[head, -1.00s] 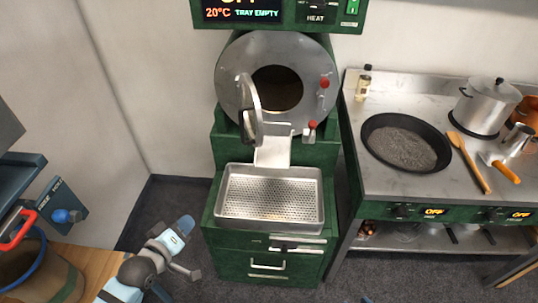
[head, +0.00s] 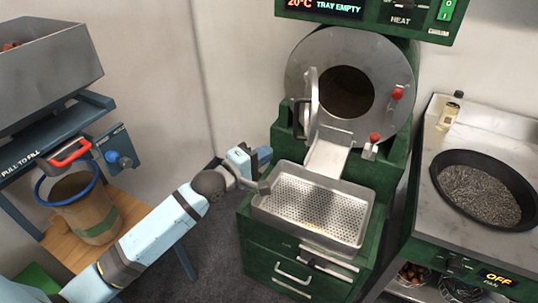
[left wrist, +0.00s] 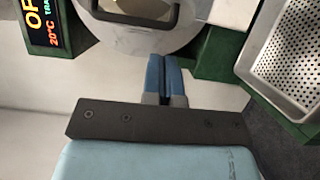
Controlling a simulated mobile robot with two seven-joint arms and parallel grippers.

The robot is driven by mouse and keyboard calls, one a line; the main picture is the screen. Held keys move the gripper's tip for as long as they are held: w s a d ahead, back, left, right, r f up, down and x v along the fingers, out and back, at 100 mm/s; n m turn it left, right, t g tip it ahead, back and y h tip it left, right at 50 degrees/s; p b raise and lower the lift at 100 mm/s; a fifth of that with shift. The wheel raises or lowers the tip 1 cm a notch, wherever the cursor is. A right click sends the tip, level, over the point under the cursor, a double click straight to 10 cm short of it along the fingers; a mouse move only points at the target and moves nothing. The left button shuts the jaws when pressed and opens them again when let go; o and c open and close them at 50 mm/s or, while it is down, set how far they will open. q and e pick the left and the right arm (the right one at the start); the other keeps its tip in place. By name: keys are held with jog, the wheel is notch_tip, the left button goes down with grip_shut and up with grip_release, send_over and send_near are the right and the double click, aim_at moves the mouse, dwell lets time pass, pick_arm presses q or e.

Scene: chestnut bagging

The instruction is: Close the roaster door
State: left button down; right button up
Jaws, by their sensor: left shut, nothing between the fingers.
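The roaster (head: 345,52) has a round grey front with a dark, uncovered opening. Its door (head: 313,100) stands open, swung out at the left of the opening and seen nearly edge-on, with a black handle (head: 298,119) on its left side. My left gripper (head: 264,155) is shut and empty, left of and below the door, beside the tray's back left corner. In the left wrist view the shut blue fingers (left wrist: 164,60) point at the lower part of the grey door (left wrist: 185,35), below its dark handle (left wrist: 130,20). The right gripper is out of view.
A perforated metal tray (head: 305,238) sits under the chute (head: 328,152), right of my left gripper. Red knobs (head: 397,93) are on the roaster's right side.

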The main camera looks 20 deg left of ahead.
aim_at(308, 137)
pick_arm(q)
jog(key=x, duration=0.3)
jog(key=d+x, duration=0.1)
jog(key=x, duration=0.2)
jog(key=s+d+x, duration=0.1)
jog(key=x, duration=0.2)
jog(key=shift+w+p, duration=0.1)
jog(key=shift+p, duration=0.2)
jog(key=shift+w+d, duration=0.2)
jog(key=shift+d, duration=0.35)
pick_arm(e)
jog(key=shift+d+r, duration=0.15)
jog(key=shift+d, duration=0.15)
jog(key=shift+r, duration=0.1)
